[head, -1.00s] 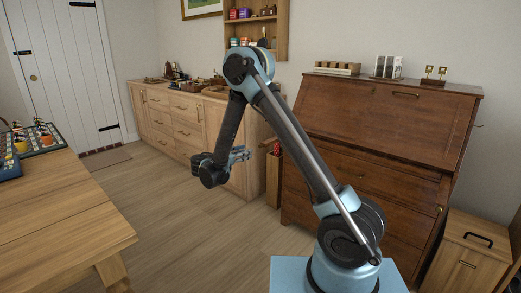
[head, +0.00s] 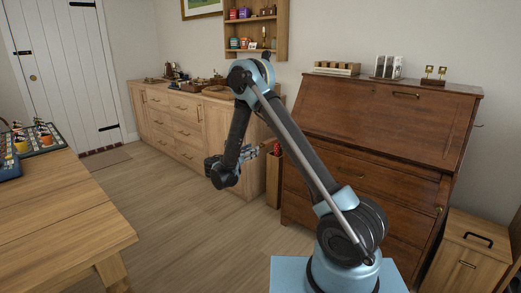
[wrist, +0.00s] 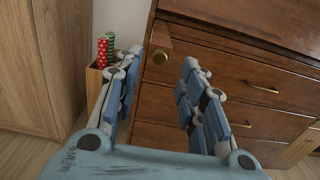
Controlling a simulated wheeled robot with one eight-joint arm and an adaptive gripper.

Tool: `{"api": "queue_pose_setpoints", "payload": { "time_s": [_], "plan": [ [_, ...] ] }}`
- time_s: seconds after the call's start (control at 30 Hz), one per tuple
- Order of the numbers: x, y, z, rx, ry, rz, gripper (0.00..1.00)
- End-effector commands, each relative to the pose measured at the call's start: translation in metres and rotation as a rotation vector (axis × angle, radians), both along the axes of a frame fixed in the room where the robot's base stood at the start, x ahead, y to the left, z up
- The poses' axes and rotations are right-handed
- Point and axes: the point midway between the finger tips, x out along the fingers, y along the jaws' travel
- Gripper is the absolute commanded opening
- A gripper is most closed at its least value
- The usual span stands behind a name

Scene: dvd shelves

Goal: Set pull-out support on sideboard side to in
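The dark wooden bureau (head: 365,125) stands at the right in the head view, with its slanted front closed. In the wrist view, a round brass knob (wrist: 160,56) marks the front end of the pull-out support on the sideboard side, at the bureau's upper left. How far this support sticks out is hard to tell. My gripper (wrist: 174,62) is open and empty, its two fingers apart, with the knob close beyond the left fingertip. I cannot tell whether they touch.
The light wood sideboard (head: 175,122) stands left of the bureau. A narrow wooden bin (wrist: 94,87) with red and green rolls sits between them. A table (head: 60,215) is at the left. A lidded wooden box (head: 463,255) stands right of the bureau. The floor between is clear.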

Motion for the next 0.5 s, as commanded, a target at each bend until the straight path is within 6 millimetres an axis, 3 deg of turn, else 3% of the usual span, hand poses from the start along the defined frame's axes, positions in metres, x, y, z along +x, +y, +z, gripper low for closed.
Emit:
{"api": "queue_pose_setpoints", "payload": {
  "time_s": [0.2, 0.5],
  "plan": [
    [0.030, -0.024, 0.000, 0.000, 0.000, -0.002, 0.37],
    [0.054, -0.042, 0.000, 0.000, 0.000, -0.001, 0.37]
  ]
}}
